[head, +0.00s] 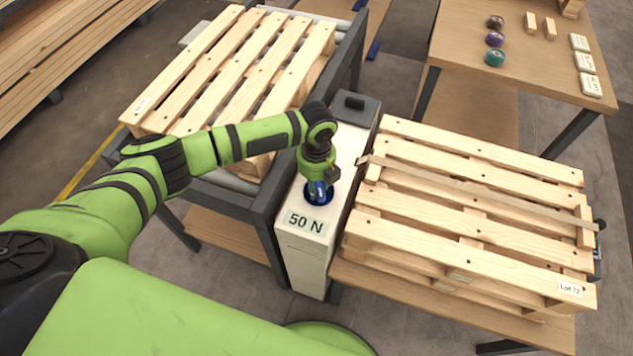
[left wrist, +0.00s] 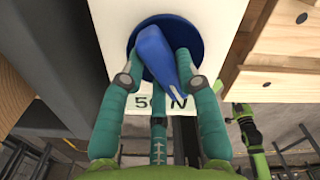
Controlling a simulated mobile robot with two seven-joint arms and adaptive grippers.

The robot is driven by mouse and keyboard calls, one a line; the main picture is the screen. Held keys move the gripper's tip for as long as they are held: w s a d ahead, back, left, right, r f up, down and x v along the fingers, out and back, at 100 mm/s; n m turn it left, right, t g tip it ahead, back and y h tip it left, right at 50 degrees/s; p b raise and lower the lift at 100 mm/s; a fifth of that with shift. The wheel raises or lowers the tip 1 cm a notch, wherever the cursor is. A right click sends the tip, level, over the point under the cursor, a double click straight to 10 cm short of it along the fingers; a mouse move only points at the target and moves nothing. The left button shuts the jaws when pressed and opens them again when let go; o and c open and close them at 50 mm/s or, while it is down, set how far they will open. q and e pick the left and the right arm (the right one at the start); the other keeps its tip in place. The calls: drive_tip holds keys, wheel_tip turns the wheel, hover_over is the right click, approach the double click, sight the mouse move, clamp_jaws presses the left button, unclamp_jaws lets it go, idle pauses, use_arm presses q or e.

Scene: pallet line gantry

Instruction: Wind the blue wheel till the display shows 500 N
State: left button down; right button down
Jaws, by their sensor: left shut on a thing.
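The blue wheel (left wrist: 193,38) sits on top of the narrow white tension unit (head: 310,254), with a raised blue crank bar (left wrist: 157,58) across it. In the head view the wheel is mostly hidden by my gripper. The display (head: 306,222) in front of the wheel reads 50 N; in the left wrist view my fingers partly cover it. My left gripper (head: 320,190) points down over the wheel, its teal fingers (left wrist: 157,75) closed around the crank bar. My right gripper does not show.
A strap (head: 470,188) runs across the right pallet (head: 470,215), close beside the unit. Another pallet (head: 235,75) lies on the conveyor to the left. A wooden table (head: 520,60) at the back right holds coloured rolls, blocks and labelled cards. A dark block stands on the unit's far end.

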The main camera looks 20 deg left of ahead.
sight(316, 185)
use_arm(q)
drive_tip(key=c, duration=0.9)
unclamp_jaws()
wheel_tip(316, 185, up, 12)
